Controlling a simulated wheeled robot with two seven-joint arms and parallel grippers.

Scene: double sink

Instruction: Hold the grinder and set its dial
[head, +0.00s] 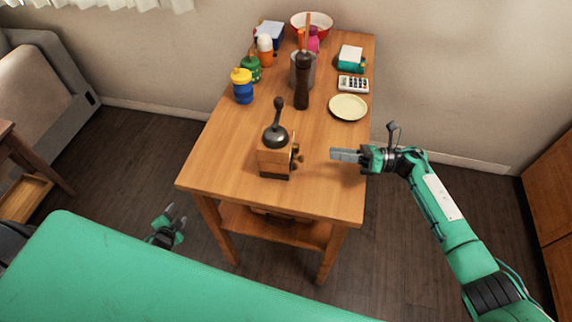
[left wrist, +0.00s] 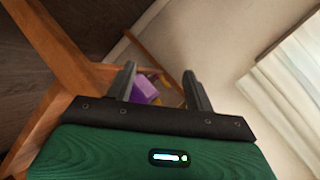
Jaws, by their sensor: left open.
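The grinder (head: 273,160) stands upright on the wooden table, with a wooden body, a dark domed top and a crank handle. A small knob, which looks like the dial (head: 298,158), sticks out on its right side. My right gripper (head: 334,155) is over the table to the right of the grinder, pointing at the dial with a gap between them. Its fingers overlap in this view, so I cannot tell whether they are apart. My left gripper (head: 175,210) is low, left of the table and away from the grinder. It is open and empty in the left wrist view (left wrist: 161,78).
Behind the grinder stand a tall dark mill (head: 302,85), a plate (head: 348,107), a calculator (head: 353,84), a blue jar (head: 242,90) and a red bowl (head: 325,22). The table's front is clear. A purple thing (left wrist: 145,90) shows beyond my left fingers.

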